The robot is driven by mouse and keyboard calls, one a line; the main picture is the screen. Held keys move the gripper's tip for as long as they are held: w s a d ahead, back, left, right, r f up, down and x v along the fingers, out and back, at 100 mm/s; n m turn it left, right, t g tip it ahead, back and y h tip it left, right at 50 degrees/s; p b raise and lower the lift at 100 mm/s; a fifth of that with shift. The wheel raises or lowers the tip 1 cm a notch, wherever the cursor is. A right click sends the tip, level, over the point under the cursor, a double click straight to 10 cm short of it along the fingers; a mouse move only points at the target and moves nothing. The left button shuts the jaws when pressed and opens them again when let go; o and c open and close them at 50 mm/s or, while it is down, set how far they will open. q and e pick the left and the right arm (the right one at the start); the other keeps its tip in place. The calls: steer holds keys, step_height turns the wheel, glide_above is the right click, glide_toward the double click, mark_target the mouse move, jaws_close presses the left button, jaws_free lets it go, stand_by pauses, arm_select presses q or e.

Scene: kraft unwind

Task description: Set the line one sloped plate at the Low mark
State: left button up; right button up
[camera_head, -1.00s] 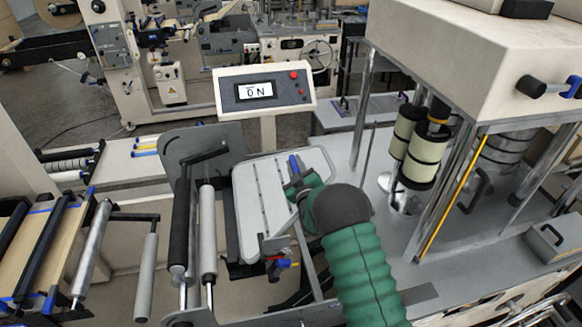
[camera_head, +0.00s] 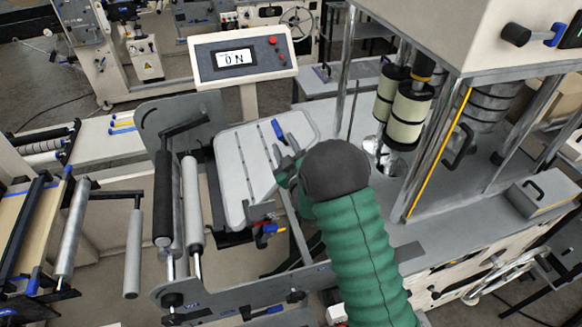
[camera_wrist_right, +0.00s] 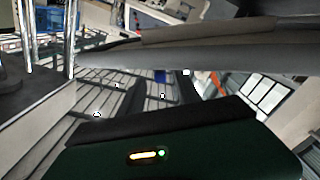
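The pale grey sloped plate (camera_head: 240,185) lies tilted in the middle of the head view, right of the rollers. A blue handle (camera_head: 278,130) is at its upper right, and a red-and-blue fitting (camera_head: 268,230) is at its lower edge. My right gripper (camera_head: 284,163) is over the plate's right side, just below the blue handle, with a small gap between them in the picture. My dark wrist partly hides its fingers, so I cannot tell whether they are open. The right wrist view shows no clear fingertips. Low-mark lettering is not readable. My left gripper is out of view.
A display box (camera_head: 240,60) stands behind the plate. A black roller (camera_head: 163,195) and a grey roller (camera_head: 192,200) stand left of the plate. Metal posts and cream rollers (camera_head: 407,115) stand to the right. A grey box (camera_head: 540,192) sits far right.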

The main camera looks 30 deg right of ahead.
steer(key=b+v, duration=0.2)
steer(key=v, duration=0.7)
steer(key=shift+w, duration=0.15)
